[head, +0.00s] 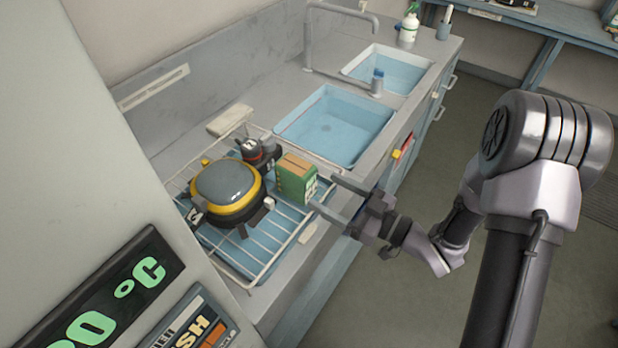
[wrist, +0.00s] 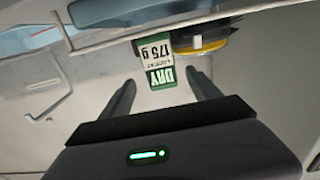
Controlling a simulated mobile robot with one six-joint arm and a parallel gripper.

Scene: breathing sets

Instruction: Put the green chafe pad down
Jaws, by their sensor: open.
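A green box (head: 296,182) with a brown top and a white label stands on the wire drying rack (head: 262,272). In the wrist view my gripper (wrist: 162,84) has one finger on each side of the box, with visible gaps and nothing clamped.
A yellow-and-grey round device (head: 228,192) and a dark red-and-black part (head: 260,152) crowd the rack left of the box. A beige block (head: 230,120) lies behind the rack. A blue sink basin (head: 335,125) lies beyond. A large panel fills the left foreground.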

